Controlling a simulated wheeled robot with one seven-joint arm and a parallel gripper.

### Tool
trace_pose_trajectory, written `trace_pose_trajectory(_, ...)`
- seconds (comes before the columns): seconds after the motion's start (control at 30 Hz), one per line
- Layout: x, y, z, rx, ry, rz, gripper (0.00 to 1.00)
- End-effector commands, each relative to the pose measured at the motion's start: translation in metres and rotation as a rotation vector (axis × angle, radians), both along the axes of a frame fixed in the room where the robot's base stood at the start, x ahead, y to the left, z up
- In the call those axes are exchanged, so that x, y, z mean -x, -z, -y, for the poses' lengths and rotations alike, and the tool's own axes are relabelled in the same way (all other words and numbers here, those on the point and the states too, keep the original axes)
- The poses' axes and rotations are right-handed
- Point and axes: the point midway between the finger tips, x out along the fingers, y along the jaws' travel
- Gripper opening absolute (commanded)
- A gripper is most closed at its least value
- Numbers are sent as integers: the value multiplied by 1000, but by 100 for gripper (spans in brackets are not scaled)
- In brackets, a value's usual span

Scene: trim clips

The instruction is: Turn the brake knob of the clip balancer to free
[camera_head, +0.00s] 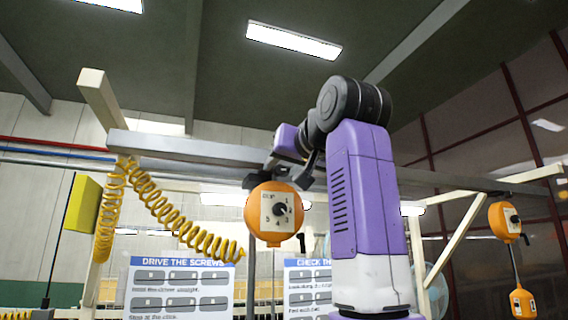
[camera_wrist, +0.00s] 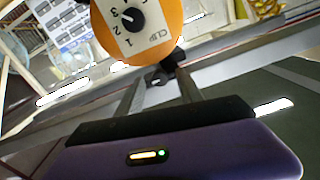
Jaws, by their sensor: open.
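The orange clip balancer (camera_head: 265,235) hangs under the grey rail in the middle of the head view. Its pale face plate has printed numbers and a black round knob (camera_head: 280,209). The balancer also shows at the top of the wrist view (camera_wrist: 165,35), with the knob (camera_wrist: 128,18) and the "CLIP" label upside down. The knob's white pointer mark is too small to read surely against the numbers. My gripper (camera_wrist: 160,72) is open, its two fingers reaching toward the balancer's top, around or near a black fitting there. It is apart from the knob.
A grey rail (camera_head: 190,147) runs above the balancer. A yellow coiled hose (camera_head: 165,205) hangs left, near a yellow box (camera_head: 82,203). A second orange balancer (camera_head: 503,222) hangs far right. Instruction boards (camera_head: 180,285) stand below. Open space lies in front of the balancer's face.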

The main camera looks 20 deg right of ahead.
Motion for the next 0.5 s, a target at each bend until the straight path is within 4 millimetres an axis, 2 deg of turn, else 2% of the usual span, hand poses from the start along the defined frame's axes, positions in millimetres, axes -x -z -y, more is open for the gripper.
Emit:
trace_pose_trajectory(0.13,0,1,0,0,0,0,44)
trace_pose_trajectory(0.17,0,1,0,0,0,0,40)
trace_pose_trajectory(0.37,0,1,0,0,0,-1,1)
trace_pose_trajectory(0.5,0,1,0,0,0,-1,0)
